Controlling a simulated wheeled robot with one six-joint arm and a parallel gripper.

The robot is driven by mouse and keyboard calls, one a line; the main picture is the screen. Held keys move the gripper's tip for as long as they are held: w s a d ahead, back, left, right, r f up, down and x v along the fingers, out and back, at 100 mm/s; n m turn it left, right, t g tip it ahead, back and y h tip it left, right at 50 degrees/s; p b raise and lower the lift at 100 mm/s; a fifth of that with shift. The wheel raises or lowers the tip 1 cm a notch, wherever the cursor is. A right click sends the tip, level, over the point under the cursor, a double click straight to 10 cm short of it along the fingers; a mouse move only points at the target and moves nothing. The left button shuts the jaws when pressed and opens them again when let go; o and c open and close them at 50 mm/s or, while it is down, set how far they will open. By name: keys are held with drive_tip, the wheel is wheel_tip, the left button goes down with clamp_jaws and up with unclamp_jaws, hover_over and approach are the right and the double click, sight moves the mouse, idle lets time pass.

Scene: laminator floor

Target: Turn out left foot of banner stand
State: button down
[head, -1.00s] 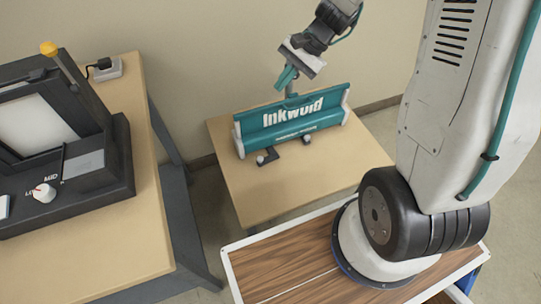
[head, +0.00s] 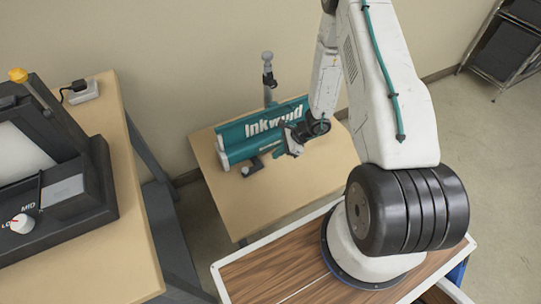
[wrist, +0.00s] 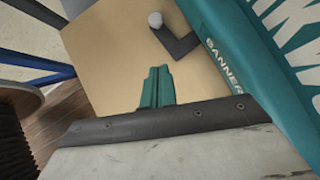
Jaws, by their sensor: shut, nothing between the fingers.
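The teal banner stand (head: 235,140) with white lettering lies along the small wooden table; its base edge fills the right of the wrist view (wrist: 235,70). Its left foot (head: 254,166) is a dark bent bar with a pale ball end, on the tabletop in front of the base. In the wrist view the left foot (wrist: 182,45) sticks out from the base and bends, its ball pointing up-left. My gripper (head: 284,152) is shut and empty, low in front of the base, right of the left foot. Its teal fingers (wrist: 157,75) are apart from the foot. The right foot is hidden.
A grey pole (head: 268,80) with a rounded top rises behind the banner base. A taller table (head: 110,215) with a black laminator (head: 75,185) stands at left, with a gap between the tables. The small table's front (head: 265,215) is clear. A rack (head: 510,45) stands far right.

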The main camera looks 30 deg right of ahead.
sight(247, 170)
drive_tip(key=x, duration=0.7)
drive_tip(key=shift+a+f, duration=0.15)
drive_tip(key=shift+f, duration=0.05)
drive_tip(key=a, duration=0.2)
drive_tip(key=w+a+f, duration=0.1)
drive_tip(key=shift+a, duration=0.1)
drive_tip(key=shift+w+a+f, duration=0.1)
drive_tip(key=shift+w+a, duration=0.15)
drive_tip(key=shift+a, duration=0.2)
drive_tip(key=shift+w+a, duration=0.25)
drive_tip(key=shift+a, duration=0.7)
drive_tip(key=shift+d, duration=0.15)
drive_tip(key=d, duration=0.1)
drive_tip(key=s+d, duration=0.1)
drive_tip(key=d, duration=0.1)
drive_tip(key=shift+s+d+r, duration=0.25)
drive_tip(key=shift+s+r, duration=0.1)
drive_tip(key=shift+r, duration=0.05)
drive_tip(key=s+v, duration=0.1)
drive_tip(key=v, duration=0.9)
drive_tip(key=shift+a, duration=0.25)
